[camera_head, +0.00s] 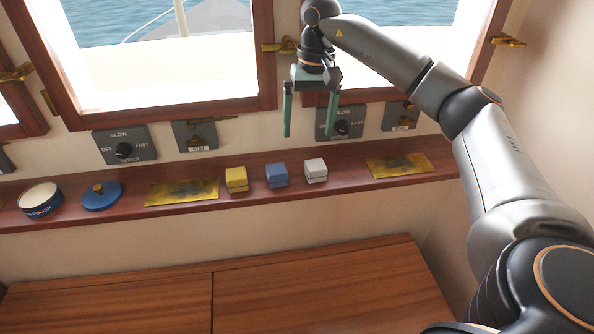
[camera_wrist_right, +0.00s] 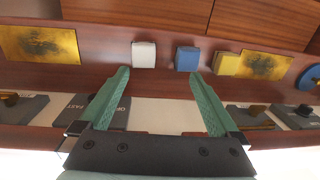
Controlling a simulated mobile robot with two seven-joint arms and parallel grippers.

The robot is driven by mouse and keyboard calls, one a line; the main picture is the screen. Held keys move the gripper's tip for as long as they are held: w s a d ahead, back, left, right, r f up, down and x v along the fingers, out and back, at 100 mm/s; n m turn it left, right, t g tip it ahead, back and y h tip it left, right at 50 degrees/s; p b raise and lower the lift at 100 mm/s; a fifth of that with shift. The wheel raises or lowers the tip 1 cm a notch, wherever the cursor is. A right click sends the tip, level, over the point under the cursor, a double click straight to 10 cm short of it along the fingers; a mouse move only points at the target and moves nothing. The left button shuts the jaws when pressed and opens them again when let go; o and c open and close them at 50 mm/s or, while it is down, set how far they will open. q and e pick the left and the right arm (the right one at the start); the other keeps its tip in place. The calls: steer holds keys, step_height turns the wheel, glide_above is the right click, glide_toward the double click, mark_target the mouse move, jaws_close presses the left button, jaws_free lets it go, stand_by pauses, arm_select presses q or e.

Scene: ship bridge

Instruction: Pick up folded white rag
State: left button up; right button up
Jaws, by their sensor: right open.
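The folded white rag (camera_head: 316,170) is a small pale block on the wooden ledge (camera_head: 340,190), right of a blue folded rag (camera_head: 277,175) and a yellow folded rag (camera_head: 237,179). My right gripper (camera_head: 310,132) is open and empty, fingers pointing down, above the ledge in front of the window and wiper panel. In the right wrist view the white rag (camera_wrist_right: 144,54) lies beyond the fingertips, nearer the left finger of that picture, with the blue rag (camera_wrist_right: 187,58) near the other finger. The fingers are apart from both. My left gripper does not show.
Brass plates (camera_head: 398,165) and (camera_head: 182,192) lie on the ledge on both sides of the rags. A blue lid (camera_head: 102,196) and a polish tin (camera_head: 40,201) stand at the left. Wiper panels (camera_head: 339,123) are on the wall. The wooden cabinet top (camera_head: 330,285) below is clear.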

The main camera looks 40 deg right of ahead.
steer(key=d+r+h, duration=0.1)
steer(key=d+r, duration=0.1)
glide_above(316, 164)
step_height(316, 164, down, 6)
steer(key=shift+s+d+f, duration=0.1)
steer(key=shift+f, duration=0.15)
steer(key=shift+f+p, duration=0.35)
steer(key=shift+f, duration=2.65)
steer(key=shift+c, duration=0.4)
steer(key=c, duration=1.4)
